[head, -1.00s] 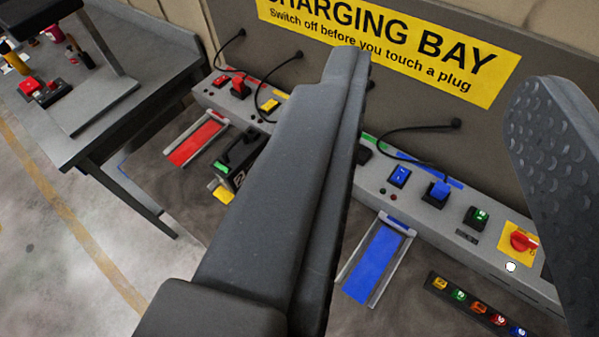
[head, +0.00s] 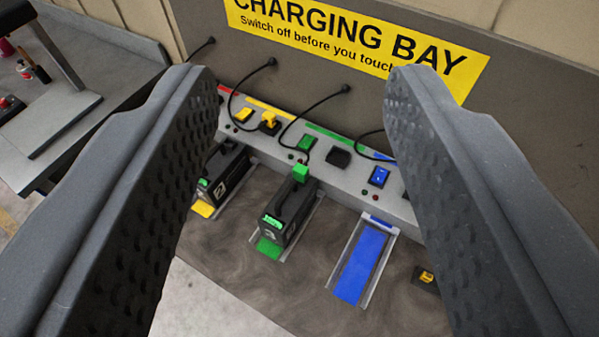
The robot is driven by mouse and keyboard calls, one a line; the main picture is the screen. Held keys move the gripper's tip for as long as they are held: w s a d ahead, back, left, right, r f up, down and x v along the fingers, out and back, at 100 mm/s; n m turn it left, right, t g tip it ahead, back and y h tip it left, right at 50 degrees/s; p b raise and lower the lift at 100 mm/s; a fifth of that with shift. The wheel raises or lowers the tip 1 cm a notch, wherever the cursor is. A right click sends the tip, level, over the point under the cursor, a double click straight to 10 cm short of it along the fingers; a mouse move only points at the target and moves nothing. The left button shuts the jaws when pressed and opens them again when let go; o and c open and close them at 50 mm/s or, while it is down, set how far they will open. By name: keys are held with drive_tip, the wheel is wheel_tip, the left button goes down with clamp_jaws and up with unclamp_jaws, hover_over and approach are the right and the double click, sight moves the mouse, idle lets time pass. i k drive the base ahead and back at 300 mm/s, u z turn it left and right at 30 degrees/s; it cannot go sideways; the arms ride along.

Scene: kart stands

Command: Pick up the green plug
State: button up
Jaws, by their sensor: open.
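The green plug (head: 300,172) is a small green block at the wall-side end of a black battery (head: 289,207) with a green label. A black cable (head: 312,106) runs from the wall down towards it. My gripper (head: 300,82) is open, with its two dark fingers wide apart on the left and right of the picture. The plug shows between the fingers, lower in the picture than their tips. Nothing is between the jaws, and the plug is not touched.
A grey charger strip (head: 325,173) carries a green switch (head: 306,143), yellow switch (head: 243,115) and blue switch (head: 378,177). Another battery (head: 226,172) stands left. An empty blue tray (head: 364,262) lies right. A side table (head: 60,110) is at far left.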

sight(301, 172)
drive_tip(key=z, duration=2.3)
drive_tip(key=k, duration=1.3)
drive_tip(key=u, duration=0.85)
drive_tip(key=i, duration=1)
